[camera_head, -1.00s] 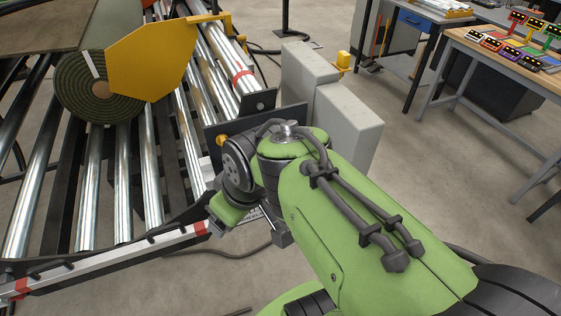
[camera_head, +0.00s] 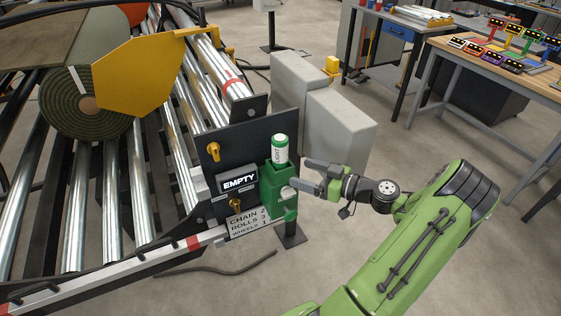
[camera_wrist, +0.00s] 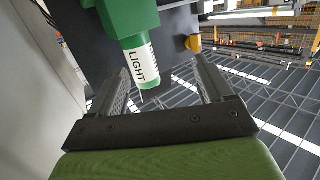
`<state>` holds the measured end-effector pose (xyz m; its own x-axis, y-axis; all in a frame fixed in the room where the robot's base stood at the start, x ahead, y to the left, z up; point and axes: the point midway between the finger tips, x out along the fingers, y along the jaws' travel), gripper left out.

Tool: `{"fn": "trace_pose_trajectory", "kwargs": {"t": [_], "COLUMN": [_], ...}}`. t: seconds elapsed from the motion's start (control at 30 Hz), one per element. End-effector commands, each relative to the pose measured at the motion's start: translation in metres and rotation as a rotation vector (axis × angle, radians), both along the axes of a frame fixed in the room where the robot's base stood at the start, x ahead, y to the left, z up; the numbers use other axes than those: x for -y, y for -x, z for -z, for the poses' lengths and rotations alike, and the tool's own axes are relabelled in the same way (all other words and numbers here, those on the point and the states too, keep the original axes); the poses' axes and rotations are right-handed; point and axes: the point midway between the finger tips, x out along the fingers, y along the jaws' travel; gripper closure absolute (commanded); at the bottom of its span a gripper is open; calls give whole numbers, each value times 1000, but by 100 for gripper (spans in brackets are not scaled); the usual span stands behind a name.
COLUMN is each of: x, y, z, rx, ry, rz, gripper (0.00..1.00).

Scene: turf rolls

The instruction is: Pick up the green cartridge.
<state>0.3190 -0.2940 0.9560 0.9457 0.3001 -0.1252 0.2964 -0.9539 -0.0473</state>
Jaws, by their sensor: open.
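The green cartridge (camera_head: 280,149) is a cylinder with a green cap and a white band marked LIGHT. It stands upright in the top of a green holder (camera_head: 271,186). My gripper (camera_head: 306,177) is open and empty, just right of the holder and a little lower than the cartridge in the head view. In the wrist view the cartridge (camera_wrist: 142,68) appears upside down, ahead of my gripper (camera_wrist: 162,68) and in the gap between the fingers, nearer the left one. I see no finger closed on it. Its lower end is hidden in the holder.
A dark panel (camera_head: 231,142) with an EMPTY display (camera_head: 239,182) and yellow knobs adjoins the holder. The roller conveyor (camera_head: 112,195) carries a turf roll (camera_head: 85,104) at left. Grey cabinets (camera_head: 341,131) stand behind my gripper. A workbench (camera_head: 490,66) is at far right.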

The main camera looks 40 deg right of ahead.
Motion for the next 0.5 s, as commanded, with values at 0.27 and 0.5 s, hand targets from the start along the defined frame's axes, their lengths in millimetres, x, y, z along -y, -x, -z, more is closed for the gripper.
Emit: {"fn": "trace_pose_trajectory", "kwargs": {"t": [0.27, 0.5], "x": [29, 17], "y": [4, -56], "z": [2, 2], "rx": [143, 138], "ry": [16, 14], "rz": [116, 115], "gripper": [20, 20]}}
